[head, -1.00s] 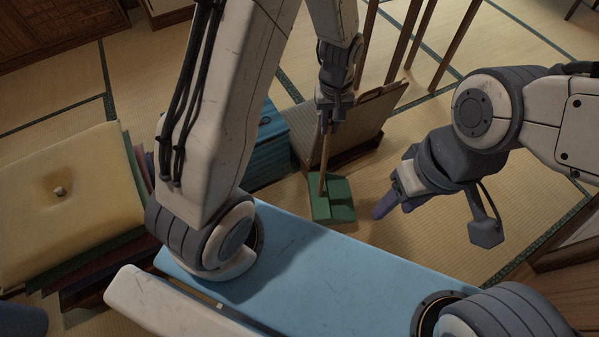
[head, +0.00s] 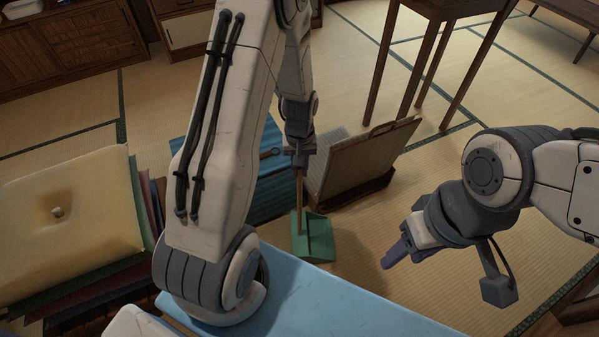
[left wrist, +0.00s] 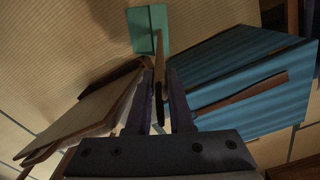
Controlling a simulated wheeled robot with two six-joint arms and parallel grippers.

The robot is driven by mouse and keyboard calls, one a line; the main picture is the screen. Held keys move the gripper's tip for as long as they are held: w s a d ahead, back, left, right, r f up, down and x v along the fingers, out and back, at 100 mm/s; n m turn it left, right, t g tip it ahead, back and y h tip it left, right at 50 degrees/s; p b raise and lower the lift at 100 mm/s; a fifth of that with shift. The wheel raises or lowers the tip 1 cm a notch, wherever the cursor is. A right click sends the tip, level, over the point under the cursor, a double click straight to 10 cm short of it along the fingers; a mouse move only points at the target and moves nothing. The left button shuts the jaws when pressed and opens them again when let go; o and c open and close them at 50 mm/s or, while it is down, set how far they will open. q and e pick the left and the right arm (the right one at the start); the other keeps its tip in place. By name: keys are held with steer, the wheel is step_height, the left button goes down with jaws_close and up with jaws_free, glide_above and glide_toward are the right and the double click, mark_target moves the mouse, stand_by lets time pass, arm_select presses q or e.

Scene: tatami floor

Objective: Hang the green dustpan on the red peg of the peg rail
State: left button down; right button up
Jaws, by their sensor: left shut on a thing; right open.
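The green dustpan (head: 318,242) has a long wooden handle and hangs pan-down beyond my blue body, close to the floor. I cannot tell whether it touches the floor. My left gripper (head: 299,160) is shut on the upper part of this handle. In the left wrist view the fingers (left wrist: 162,85) close around the wooden handle, and the green pan (left wrist: 149,28) shows at its far end. My right gripper (head: 392,258) is apart from the dustpan, to its right, and empty. The peg rail and its red peg are not in view.
A legless chair (head: 362,165) stands just right of the dustpan, and a blue ribbed box (head: 250,190) just left. A wooden stool (head: 450,8) is behind. Stacked cushions (head: 60,215) lie left; cabinets (head: 75,45) line the back. Tatami at right is mostly clear.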

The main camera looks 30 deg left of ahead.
arm_select(q)
steer(key=shift+f, duration=0.2)
steer(key=c, duration=0.8)
jaws_free()
steer(key=shift+f, duration=0.1)
